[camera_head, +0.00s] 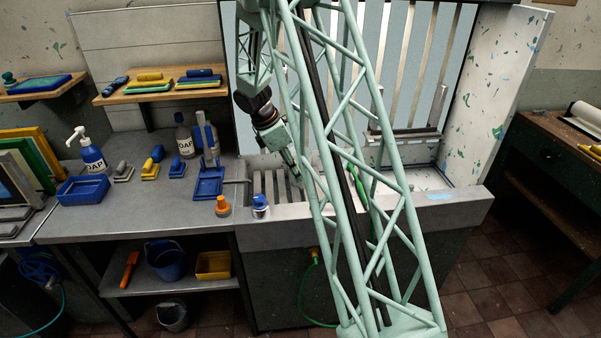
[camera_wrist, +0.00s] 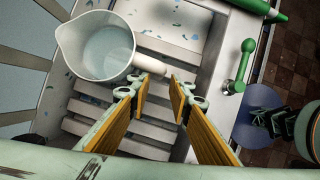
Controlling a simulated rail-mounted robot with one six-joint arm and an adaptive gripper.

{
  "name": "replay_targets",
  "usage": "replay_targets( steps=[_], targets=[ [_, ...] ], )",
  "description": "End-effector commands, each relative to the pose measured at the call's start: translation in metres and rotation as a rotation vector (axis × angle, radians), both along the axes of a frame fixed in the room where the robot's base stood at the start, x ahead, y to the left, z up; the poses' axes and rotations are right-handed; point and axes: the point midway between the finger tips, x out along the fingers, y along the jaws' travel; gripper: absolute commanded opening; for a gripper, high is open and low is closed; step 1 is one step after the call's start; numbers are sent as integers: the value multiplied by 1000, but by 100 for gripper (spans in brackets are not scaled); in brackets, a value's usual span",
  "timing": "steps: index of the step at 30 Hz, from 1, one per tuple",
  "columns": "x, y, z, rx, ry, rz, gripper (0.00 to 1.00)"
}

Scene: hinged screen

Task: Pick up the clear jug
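The clear jug (camera_wrist: 70,40) is a whitish, see-through round vessel at the upper left of the wrist view, seen from above, over a slatted rack. Its short handle (camera_wrist: 150,64) points right, toward my gripper. My gripper (camera_wrist: 160,88) is open, with its two orange-padded fingers apart and nothing clamped between them. The fingertips are close to the handle's end; I cannot tell whether they touch it. In the head view my green lattice structure covers much of the sink area, and I cannot make out the jug there.
The slatted sink rack (camera_wrist: 150,115) lies under the jug. A green tap handle (camera_wrist: 238,70) and a green nozzle (camera_wrist: 262,8) are to the right. In the head view, soap bottles (camera_head: 92,155), a blue tray (camera_head: 82,190) and small bottles (camera_head: 222,206) stand on the counter left of the sink.

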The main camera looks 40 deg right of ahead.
Motion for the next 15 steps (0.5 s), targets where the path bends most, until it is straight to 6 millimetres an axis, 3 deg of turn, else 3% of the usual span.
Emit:
replay_targets(
  steps=[6, 15],
  targets=[
    [-4, -9, -22, 0, -1, -2, 19],
    [-4, -11, -28, -1, -1, -1, 19]
  ],
)
